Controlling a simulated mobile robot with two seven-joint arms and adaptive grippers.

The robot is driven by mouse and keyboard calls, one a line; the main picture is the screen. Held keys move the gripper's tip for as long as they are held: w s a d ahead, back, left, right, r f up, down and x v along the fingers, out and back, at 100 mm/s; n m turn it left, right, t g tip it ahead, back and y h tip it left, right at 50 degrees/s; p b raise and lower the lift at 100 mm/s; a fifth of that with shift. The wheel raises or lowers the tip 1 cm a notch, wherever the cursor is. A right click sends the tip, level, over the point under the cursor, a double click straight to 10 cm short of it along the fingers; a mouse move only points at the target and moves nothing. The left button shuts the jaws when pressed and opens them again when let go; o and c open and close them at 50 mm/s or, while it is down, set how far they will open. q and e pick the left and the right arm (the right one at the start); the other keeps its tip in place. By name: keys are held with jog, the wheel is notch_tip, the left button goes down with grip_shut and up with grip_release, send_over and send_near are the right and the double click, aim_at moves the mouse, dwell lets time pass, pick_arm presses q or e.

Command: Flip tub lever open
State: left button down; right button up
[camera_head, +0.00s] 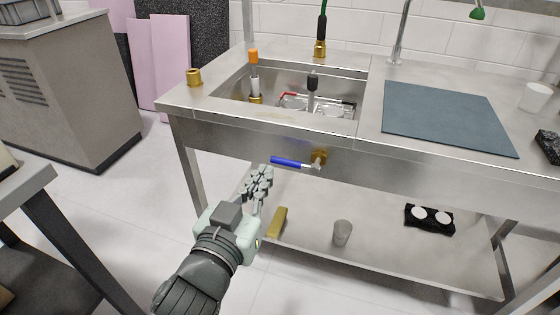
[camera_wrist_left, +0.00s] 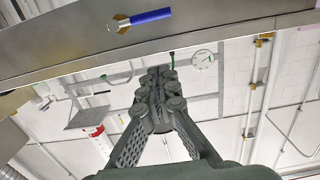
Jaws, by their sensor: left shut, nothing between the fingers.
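The tub lever has a blue handle (camera_head: 287,162) and sits on a brass valve (camera_head: 319,157) on the front panel of the steel sink table. The handle points left and lies nearly level. In the left wrist view the blue handle (camera_wrist_left: 150,16) shows at the top, apart from my fingers. My left gripper (camera_head: 264,174) is shut and empty, below and to the left of the handle in the head view. It also shows in the left wrist view (camera_wrist_left: 158,75), pointing up under the table edge. The tub (camera_head: 235,84) is set into the table top. My right gripper is not in view.
A blue-grey mat (camera_head: 445,115) and a white cup (camera_head: 535,97) are on the table top. The lower shelf (camera_head: 380,262) holds a clear cup (camera_head: 342,232), a yellow block (camera_head: 278,222) and a black tray (camera_head: 430,218). A table leg (camera_head: 190,170) stands left of my gripper.

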pick_arm(q)
jog(key=p, duration=0.1)
send_over(280, 163)
jog(key=s, duration=0.4)
jog(key=shift+w+f+b, duration=0.1)
jog(key=shift+w+f, duration=0.15)
jog(key=shift+f, duration=0.5)
jog(key=shift+w+f+b, duration=0.1)
jog(key=shift+w+f, duration=0.15)
jog(key=shift+f, duration=0.5)
jog(key=shift+w+f+b, duration=0.1)
jog(key=shift+w+f, duration=0.15)
jog(key=shift+f, duration=0.5)
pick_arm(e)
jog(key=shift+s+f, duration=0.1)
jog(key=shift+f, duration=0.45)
pick_arm(q)
jog(key=shift+w, duration=0.1)
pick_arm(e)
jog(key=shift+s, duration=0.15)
